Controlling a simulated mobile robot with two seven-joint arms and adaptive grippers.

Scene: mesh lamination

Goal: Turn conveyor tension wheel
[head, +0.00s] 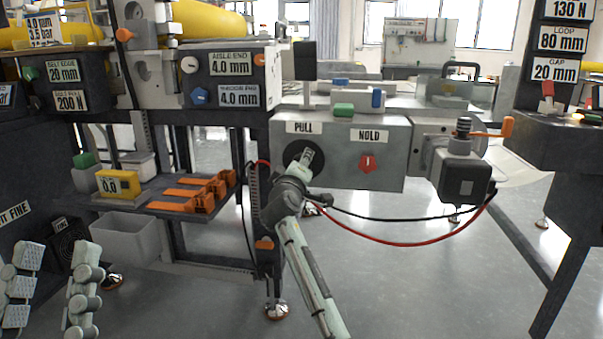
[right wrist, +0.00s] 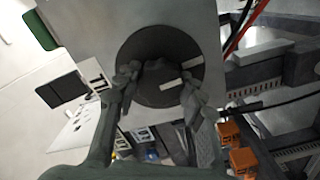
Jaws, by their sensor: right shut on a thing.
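A dark round wheel (head: 291,152) sits on the front of a grey box under a PULL label (head: 304,128). My right gripper (head: 304,166) reaches up to it from below and covers its lower part. In the right wrist view, the wheel (right wrist: 142,48) shows a pale pointer mark (right wrist: 170,84), and the fingers (right wrist: 158,82) are shut on its raised middle grip, one on each side. My left gripper (head: 54,272) is low at the left edge, its two fingers wide apart with nothing between them, far from the wheel.
A red knob (head: 368,164) under a HOLD label sits right of the wheel. A motor block (head: 462,176) with an orange-handled crank (head: 507,127) is further right. A red cable (head: 400,244) hangs below. Orange clamps (head: 203,200) lie on a shelf at left.

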